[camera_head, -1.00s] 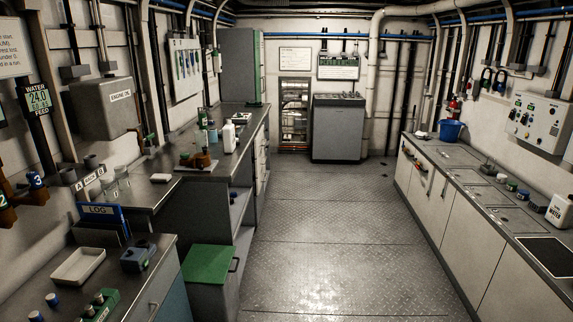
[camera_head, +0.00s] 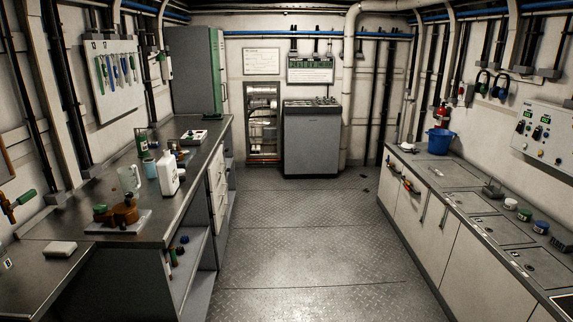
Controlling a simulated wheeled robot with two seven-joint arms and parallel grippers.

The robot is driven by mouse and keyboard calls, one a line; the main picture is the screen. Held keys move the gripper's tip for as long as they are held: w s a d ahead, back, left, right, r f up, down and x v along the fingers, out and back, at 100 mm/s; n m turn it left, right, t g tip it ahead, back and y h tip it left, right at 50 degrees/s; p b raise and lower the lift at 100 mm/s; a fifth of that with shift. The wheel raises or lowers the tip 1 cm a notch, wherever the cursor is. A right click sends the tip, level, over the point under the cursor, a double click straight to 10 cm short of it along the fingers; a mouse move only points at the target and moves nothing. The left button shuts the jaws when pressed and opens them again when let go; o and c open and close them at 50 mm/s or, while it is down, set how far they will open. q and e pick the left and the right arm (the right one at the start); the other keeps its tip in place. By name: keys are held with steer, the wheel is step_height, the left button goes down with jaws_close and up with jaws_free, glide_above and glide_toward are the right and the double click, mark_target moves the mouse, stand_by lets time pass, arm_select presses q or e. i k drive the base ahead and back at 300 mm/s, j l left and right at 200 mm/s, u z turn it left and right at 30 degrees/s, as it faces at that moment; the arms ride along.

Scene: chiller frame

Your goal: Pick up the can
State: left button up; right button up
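No single object is clearly marked as the can. On the left bench (camera_head: 182,205) stand a white plastic bottle (camera_head: 168,176), a small light-blue cylinder (camera_head: 150,168) and a green cylinder (camera_head: 142,143), all upright and close together. A clear jug (camera_head: 129,178) stands just left of the white bottle. Neither of my grippers shows in the head view.
Brown and green fittings (camera_head: 122,211) sit on a plate on the left bench. A small pale block (camera_head: 60,249) lies nearer. Right counters (camera_head: 450,215) hold a blue bucket (camera_head: 439,142) and small jars. The floor (camera_head: 290,230) between is clear.

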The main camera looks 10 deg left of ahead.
mark_target(166, 167)
steer(key=i+l, duration=0.1)
steer(key=i, duration=0.75)
steer(key=i+l+u, duration=0.1)
steer(key=i, duration=0.75)
